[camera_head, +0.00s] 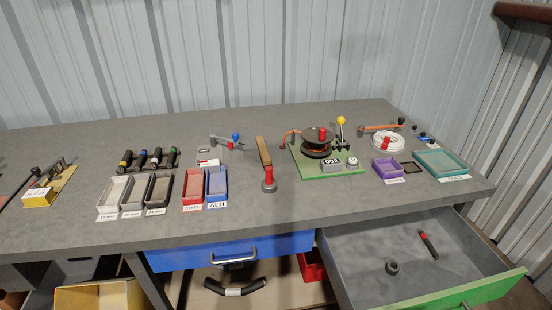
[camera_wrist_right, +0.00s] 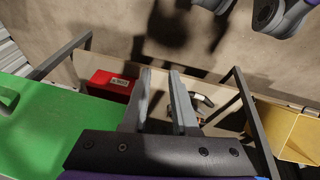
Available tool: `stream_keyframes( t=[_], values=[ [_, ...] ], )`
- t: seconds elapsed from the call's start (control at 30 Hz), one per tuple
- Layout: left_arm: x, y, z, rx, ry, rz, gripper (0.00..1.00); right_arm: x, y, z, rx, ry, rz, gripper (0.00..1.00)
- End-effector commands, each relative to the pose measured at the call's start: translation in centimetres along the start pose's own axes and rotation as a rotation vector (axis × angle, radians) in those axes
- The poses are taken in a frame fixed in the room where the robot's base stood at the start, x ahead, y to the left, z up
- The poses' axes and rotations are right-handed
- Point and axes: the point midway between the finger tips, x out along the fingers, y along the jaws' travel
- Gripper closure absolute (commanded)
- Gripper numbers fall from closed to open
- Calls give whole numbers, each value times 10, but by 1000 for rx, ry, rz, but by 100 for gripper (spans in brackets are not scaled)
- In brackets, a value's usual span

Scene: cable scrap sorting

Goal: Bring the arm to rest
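My right gripper (camera_wrist_right: 160,75) shows in the right wrist view, with its two fingers apart and nothing between them. It hangs in front of the workbench at the level of the lower shelf. Neither arm shows in the head view, and my left gripper is in neither view. The green drawer front (camera_wrist_right: 45,125) lies to the left of the fingers. A red bin (camera_wrist_right: 109,84) is just left of the fingers. A black cable piece with a white label (camera_wrist_right: 202,99) shows to their right. Dark, rounded parts of mine show at the top right.
The workbench (camera_head: 110,233) holds trays, a green reel board (camera_head: 318,168) and tools. The drawer (camera_head: 372,259) stands open at the right, with a dark red-banded piece (camera_head: 428,245) and a ring (camera_head: 392,268) inside. A yellow bin (camera_wrist_right: 300,135) stands right. Dark table legs flank the gripper.

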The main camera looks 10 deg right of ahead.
Motion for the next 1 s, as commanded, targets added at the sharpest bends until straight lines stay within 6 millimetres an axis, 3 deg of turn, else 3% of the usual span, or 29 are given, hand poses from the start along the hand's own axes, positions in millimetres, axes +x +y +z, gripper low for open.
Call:
stream_keyframes(
  t=[0.13, 0.2, 0.47, 0.73, 0.83, 1.0],
  values=[
    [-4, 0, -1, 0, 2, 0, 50, -22, 5, -22, 227, 120, -90, 73],
    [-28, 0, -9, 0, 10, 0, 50, -44, 6, -26, 207, 121, -88, 73],
    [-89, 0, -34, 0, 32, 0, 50, -107, 15, -43, 202, 140, -85, 73],
    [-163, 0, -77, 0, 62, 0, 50, -184, 29, -76, 202, 169, -82, 73],
    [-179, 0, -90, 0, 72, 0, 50, -201, 33, -87, 202, 178, -81, 73],
    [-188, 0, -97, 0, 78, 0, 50, -211, 35, -93, 202, 185, -80, 73]
  ],
)
